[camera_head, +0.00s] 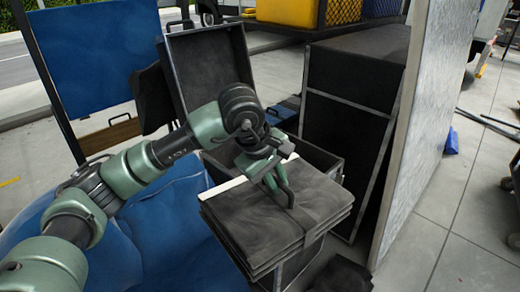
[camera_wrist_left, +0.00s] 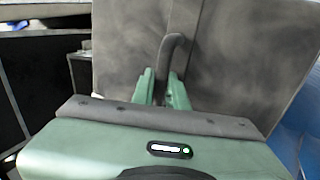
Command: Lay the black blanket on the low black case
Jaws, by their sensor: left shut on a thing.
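The black blanket (camera_head: 250,222) is a folded, dark grey-black stack with a strap across it, near the middle of the head view. My left gripper (camera_head: 275,186) is over its top and shut on a dark loop of the strap. The wrist view shows the green fingers (camera_wrist_left: 162,86) around this loop, with the blanket (camera_wrist_left: 245,60) filling the space beyond. A black case with metal edges (camera_head: 322,157) stands open behind and below the blanket, its lid (camera_head: 208,65) raised. The blanket hides much of it, and I cannot tell whether they touch.
A tall black case (camera_head: 355,75) with metal edges stands behind to the right, beside a pale upright panel (camera_head: 425,110). Blue covering (camera_head: 160,235) lies to the left below my arm. A dark lumpy thing (camera_head: 342,276) lies at the bottom. Paved floor at right is mostly clear.

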